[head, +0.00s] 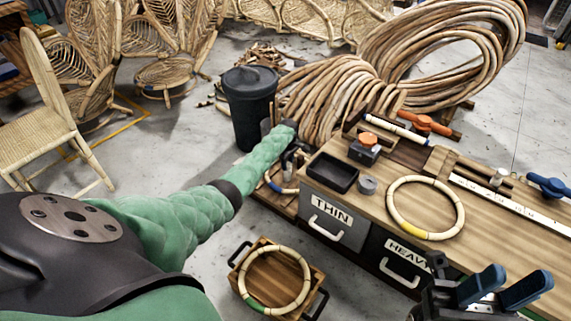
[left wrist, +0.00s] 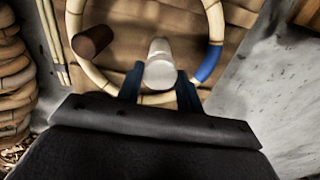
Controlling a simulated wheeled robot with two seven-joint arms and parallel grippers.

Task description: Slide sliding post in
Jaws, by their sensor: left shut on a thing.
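The pale grey post (left wrist: 160,66) stands between the blue fingers of my left gripper (left wrist: 160,90), which is shut on it. A rattan ring with a blue band (left wrist: 208,62) lies around this post and a brown post (left wrist: 92,41), on a slatted wooden base (left wrist: 150,15). In the head view my left gripper (head: 293,160) is beyond the bench's left end, and the held post is hidden there. Part of the ring (head: 279,188) shows below it. My right gripper (head: 502,289) is open and empty over the front of the bench.
A workbench (head: 480,225) carries a ring with a yellow band (head: 392,206), a black tray (head: 333,172) and clamps. A wooden crate (head: 255,265) on the floor holds a green-banded ring (head: 305,272). A black bin (head: 249,105) and rattan coils (head: 335,95) stand behind my left gripper.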

